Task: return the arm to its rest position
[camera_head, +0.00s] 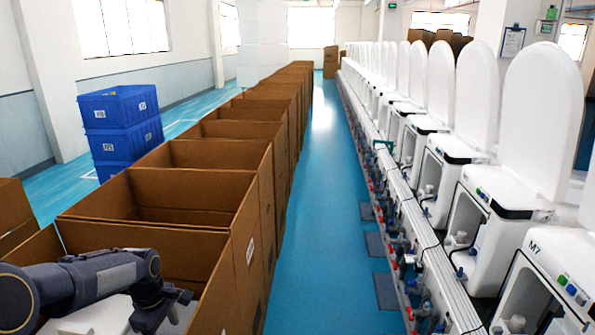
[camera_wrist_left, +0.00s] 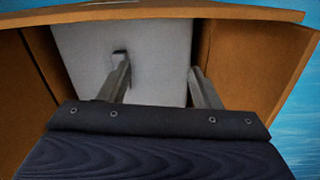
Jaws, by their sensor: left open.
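My left arm comes in from the lower left in the head view. Its gripper (camera_head: 168,318) hangs over the nearest open cardboard box (camera_head: 215,290). In the left wrist view the two fingers of the left gripper (camera_wrist_left: 158,76) are apart, with nothing between them. A pale grey-white flat-faced object (camera_wrist_left: 155,45) stands behind the fingers, inside the brown box walls (camera_wrist_left: 255,50). A white object (camera_head: 100,318) also shows low in the box in the head view, partly hidden by my arm. My right gripper is not seen.
A row of open cardboard boxes (camera_head: 205,187) runs away from me. Stacked blue crates (camera_head: 122,125) stand left of it. A clear blue aisle (camera_head: 325,220) separates the boxes from the test line of white toilets (camera_head: 480,190) with raised lids at right.

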